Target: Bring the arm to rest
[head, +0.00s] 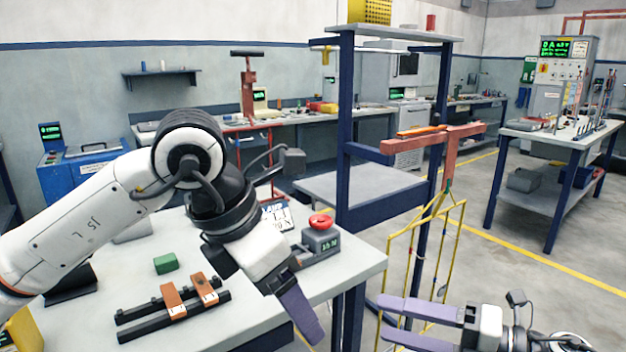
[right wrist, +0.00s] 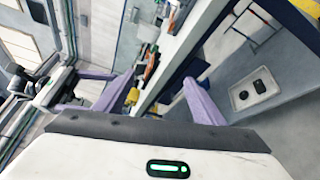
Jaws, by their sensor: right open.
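My right gripper (head: 382,318) is at the bottom of the head view, right of centre. Its two purple fingers are apart and point left, with nothing held between them. In the right wrist view the same gripper (right wrist: 148,92) shows its fingers spread wide, with only background between them. My left arm reaches in from the left above the grey table. The left gripper (head: 306,318) hangs at the table's front right corner with its purple fingertip pointing down. Its fingers overlap in the picture, so its opening is unclear.
A yellow wire rack (head: 462,240) hangs from a red bar (head: 440,142) on a blue frame, close beyond my right gripper. The table (head: 352,262) holds a green block (head: 166,263), a black fixture with orange pieces (head: 172,300) and a red-button box (head: 320,240). Open floor lies right.

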